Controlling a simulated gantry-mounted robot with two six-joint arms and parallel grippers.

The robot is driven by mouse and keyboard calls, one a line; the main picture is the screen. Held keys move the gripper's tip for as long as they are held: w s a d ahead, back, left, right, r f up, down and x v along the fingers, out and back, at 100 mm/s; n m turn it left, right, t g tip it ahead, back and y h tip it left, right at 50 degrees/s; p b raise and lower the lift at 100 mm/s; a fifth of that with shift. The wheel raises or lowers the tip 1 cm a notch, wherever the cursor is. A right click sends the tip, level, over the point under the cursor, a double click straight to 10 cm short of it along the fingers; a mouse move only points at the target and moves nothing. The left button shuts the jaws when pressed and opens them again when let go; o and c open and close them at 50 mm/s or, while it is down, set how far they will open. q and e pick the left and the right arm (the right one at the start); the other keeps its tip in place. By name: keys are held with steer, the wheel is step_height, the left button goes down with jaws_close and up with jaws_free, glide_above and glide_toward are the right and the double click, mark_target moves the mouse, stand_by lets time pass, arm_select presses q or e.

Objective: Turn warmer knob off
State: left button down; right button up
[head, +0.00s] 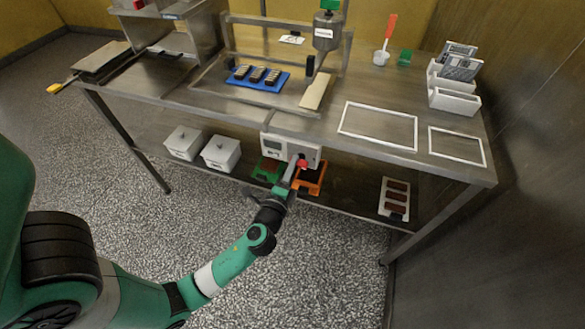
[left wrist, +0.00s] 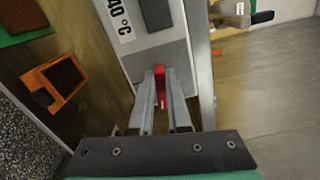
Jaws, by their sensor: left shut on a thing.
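The warmer (head: 279,148) is a pale box with a dark display, fixed under the front edge of the steel table. Its red knob (head: 301,163) is on the right part of its face. My left gripper (head: 297,169) reaches up to it from below. In the left wrist view the two fingers of my left gripper (left wrist: 160,88) are shut on the red knob (left wrist: 160,84), one on each side. The warmer's face (left wrist: 155,48) carries a "40 °C" label there. My right gripper is in neither view.
An orange tray (head: 322,178) and a green tray (head: 261,174) sit on the lower shelf below the warmer. White bins (head: 221,154) stand left of them. A blue mat (head: 243,82) with dark bars lies on the table top. The floor in front is clear.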

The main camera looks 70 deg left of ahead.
arm_select(q)
steer(key=shift+f+n+b, duration=0.2)
steer(key=shift+n+b, duration=0.3)
steer(key=shift+n, duration=0.6)
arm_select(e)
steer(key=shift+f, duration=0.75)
arm_select(q)
steer(key=c, duration=0.9)
jaws_free()
